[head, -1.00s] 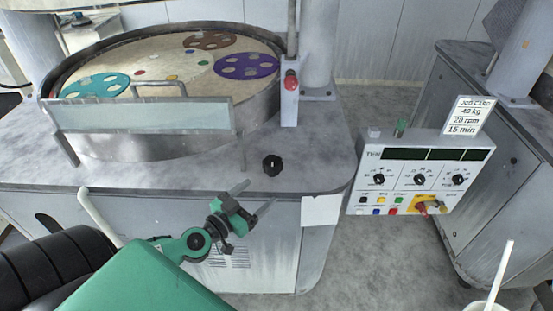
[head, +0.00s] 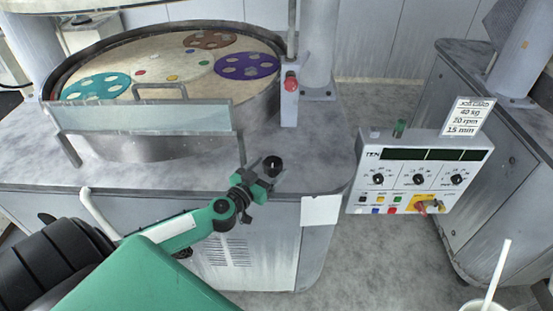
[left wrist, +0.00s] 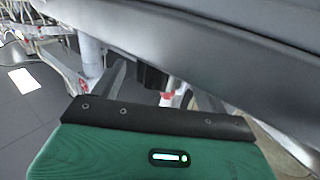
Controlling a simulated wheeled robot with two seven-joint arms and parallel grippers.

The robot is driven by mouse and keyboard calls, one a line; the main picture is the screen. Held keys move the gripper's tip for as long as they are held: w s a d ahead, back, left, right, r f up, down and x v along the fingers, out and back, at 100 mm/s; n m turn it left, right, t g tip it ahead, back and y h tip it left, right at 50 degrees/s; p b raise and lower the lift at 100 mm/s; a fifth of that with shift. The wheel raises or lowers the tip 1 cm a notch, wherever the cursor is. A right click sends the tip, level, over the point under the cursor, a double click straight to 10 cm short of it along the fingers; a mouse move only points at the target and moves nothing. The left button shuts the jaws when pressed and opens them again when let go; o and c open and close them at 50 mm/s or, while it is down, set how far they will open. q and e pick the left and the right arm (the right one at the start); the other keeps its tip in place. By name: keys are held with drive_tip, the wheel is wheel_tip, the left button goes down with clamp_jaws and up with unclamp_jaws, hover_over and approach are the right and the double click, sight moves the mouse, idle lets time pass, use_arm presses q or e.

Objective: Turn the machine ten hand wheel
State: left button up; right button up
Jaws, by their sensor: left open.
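The black hand wheel (head: 273,163) sits at the front edge of the grey machine top, left of the panel marked TEN (head: 420,175). My left gripper (head: 257,168) is open at the wheel, with one finger standing up to its left and the other below it. I cannot tell whether the fingers touch it. In the left wrist view a dark block, likely the wheel (left wrist: 152,78), shows between the two fingers of the left gripper (left wrist: 160,88). My right gripper is not in view.
The round polishing platen (head: 150,60) with coloured discs stands behind a clear guard (head: 140,118). A red-knobbed post (head: 290,85) rises behind the wheel. A job card (head: 466,117) tops the panel.

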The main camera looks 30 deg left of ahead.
sight(278, 158)
use_arm(q)
drive_tip(key=shift+w+d, duration=0.1)
drive_tip(key=shift+w, duration=2.2)
drive_tip(key=shift+c, duration=0.2)
drive_tip(key=shift+p, duration=0.35)
drive_tip(key=c, duration=0.9)
